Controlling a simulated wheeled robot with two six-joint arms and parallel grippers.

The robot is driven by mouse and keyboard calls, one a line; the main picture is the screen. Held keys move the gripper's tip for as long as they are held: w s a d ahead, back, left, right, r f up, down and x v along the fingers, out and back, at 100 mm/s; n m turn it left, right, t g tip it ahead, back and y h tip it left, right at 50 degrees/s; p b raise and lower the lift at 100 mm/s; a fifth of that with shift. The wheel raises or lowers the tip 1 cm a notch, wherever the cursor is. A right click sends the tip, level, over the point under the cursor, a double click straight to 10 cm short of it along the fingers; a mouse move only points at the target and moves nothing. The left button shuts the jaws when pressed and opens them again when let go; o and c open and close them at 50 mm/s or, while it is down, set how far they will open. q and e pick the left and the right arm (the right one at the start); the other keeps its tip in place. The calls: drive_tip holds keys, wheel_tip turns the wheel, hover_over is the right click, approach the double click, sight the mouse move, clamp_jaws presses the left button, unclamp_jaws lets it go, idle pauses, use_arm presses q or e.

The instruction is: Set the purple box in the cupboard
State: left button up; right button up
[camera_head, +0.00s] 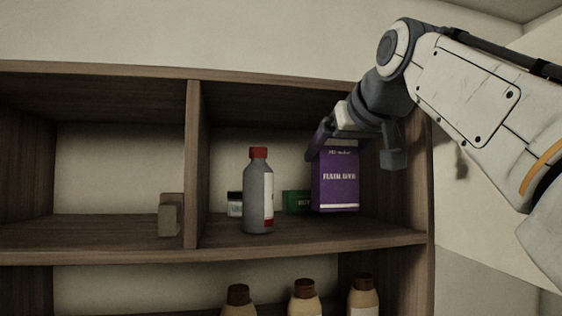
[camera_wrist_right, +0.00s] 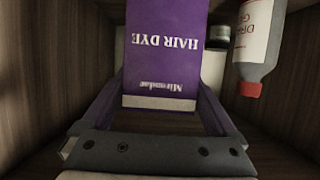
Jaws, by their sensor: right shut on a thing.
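The purple box (camera_head: 337,184), a hair dye carton, is upright in the right compartment of the wooden cupboard (camera_head: 320,240), near its right wall. In the right wrist view the purple box (camera_wrist_right: 163,45) appears upside down between the fingers. My right gripper (camera_head: 345,145) reaches in from the right and is shut on the box near its top. It also shows in the right wrist view (camera_wrist_right: 158,105). The box's bottom is at or just above the shelf; I cannot tell whether it touches. My left gripper is not in view.
A grey bottle with a red cap (camera_head: 258,195) stands left of the box. A green box (camera_head: 296,202) and a small jar (camera_head: 235,204) are behind. A grey-brown block (camera_head: 170,215) sits in the left compartment. Brown-capped bottles (camera_head: 304,300) stand on the shelf below.

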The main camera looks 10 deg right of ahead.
drive_tip(key=shift+w+r+p, duration=0.15)
drive_tip(key=shift+w+p, duration=0.25)
drive_tip(key=shift+w, duration=0.8)
drive_tip(key=f, duration=0.3)
drive_tip(key=shift+w+f, duration=0.35)
drive_tip(key=shift+f, duration=0.05)
drive_tip(key=shift+f, duration=0.2)
drive_tip(key=o, duration=1.3)
drive_tip(key=shift+r, duration=0.15)
